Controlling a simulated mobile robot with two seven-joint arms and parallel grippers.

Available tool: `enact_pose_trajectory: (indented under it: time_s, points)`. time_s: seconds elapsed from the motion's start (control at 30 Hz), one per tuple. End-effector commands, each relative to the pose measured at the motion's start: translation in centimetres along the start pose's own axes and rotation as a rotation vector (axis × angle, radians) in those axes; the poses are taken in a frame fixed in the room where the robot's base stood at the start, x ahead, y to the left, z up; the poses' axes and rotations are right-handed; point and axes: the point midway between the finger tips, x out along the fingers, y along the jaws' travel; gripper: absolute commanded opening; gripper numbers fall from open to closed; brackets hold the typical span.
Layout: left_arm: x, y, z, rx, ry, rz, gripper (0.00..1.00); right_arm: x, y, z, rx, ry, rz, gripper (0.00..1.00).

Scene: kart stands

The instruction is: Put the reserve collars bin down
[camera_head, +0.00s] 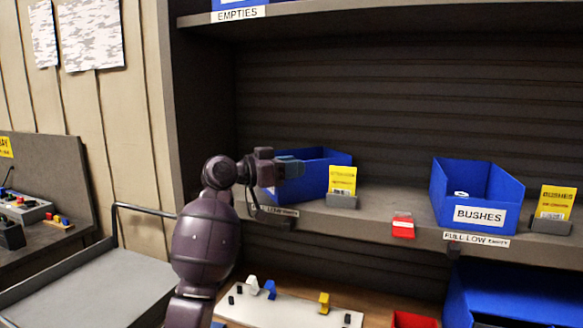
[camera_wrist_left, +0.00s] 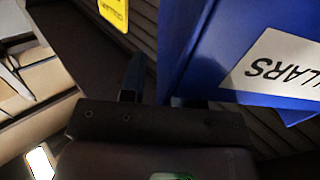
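The blue collars bin (camera_head: 328,163) is at the left end of the middle shelf, above the shelf's front edge. In the left wrist view the blue bin (camera_wrist_left: 200,50) is close up, and its white label, seen upside down, reads "LLARS" in part. My left gripper (camera_head: 290,168) is at the bin's left front, overlapping it in the head view. In the left wrist view its fingers (camera_wrist_left: 160,90) are apart, with a dark gap between the left finger and the bin; the other finger is mostly hidden by the bin. My right gripper is in neither view.
A yellow card (camera_head: 342,180) stands in a holder by the bin. A red marker (camera_head: 403,226) sits on the shelf edge (camera_head: 380,222). The BUSHES bin (camera_head: 470,190) stands farther right. Bare shelf lies between the bins. A white board with pegs (camera_head: 290,305) is below.

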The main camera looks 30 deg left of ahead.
Motion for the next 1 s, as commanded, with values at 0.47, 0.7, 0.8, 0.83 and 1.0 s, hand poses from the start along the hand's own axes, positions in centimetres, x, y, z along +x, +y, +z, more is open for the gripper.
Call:
enact_pose_trajectory:
  time_s: [0.47,0.7,0.8,0.83,1.0]
  points:
    - [-6.6,-0.1,0.1,0.003,-0.003,-0.004,0.3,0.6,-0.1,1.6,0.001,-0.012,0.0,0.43]
    - [-10.4,-0.1,-0.1,0.001,-0.002,-0.003,0.3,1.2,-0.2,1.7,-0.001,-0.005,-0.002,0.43]
    - [-11.3,0.0,-0.1,0.001,-0.001,-0.001,0.3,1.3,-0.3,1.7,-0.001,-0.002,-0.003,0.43]
    - [-11.5,0.0,-0.1,0.001,-0.001,-0.002,0.3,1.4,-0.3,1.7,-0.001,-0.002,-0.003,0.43]
    - [-12.0,0.0,-0.2,0.0,0.001,-0.001,0.3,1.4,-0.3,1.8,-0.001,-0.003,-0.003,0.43]
